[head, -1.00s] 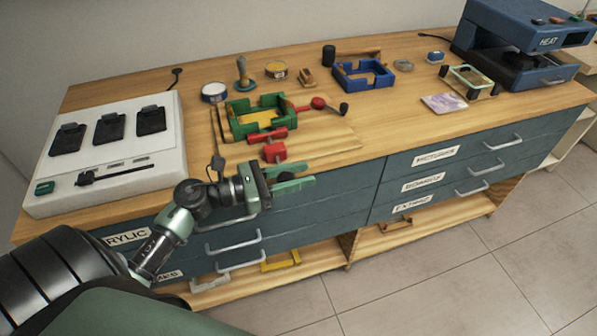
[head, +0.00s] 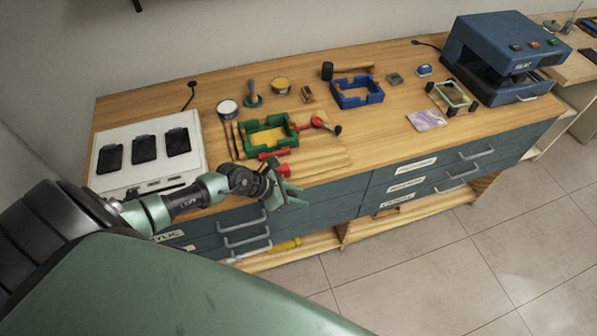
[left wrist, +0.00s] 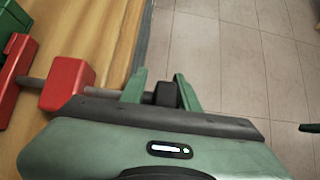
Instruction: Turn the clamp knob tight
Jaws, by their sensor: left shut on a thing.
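The red clamp (head: 272,153) is on the bench's front edge beside a green frame (head: 250,140) with a yellow inside. Its red block (left wrist: 68,84) and a grey rod show at the left of the left wrist view. My left gripper (head: 291,197) is just in front of the bench edge, near the red block. In the left wrist view its green fingers (left wrist: 161,90) are shut on a black knob (left wrist: 164,94). My right gripper is not in view.
A white panel (head: 110,185) with several black pads is at the left of the bench. A red-handled tool (head: 318,122), a blue frame (head: 356,94) and a blue heat press (head: 505,55) stand farther right. Drawer handles stick out below the edge. The floor in front is clear.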

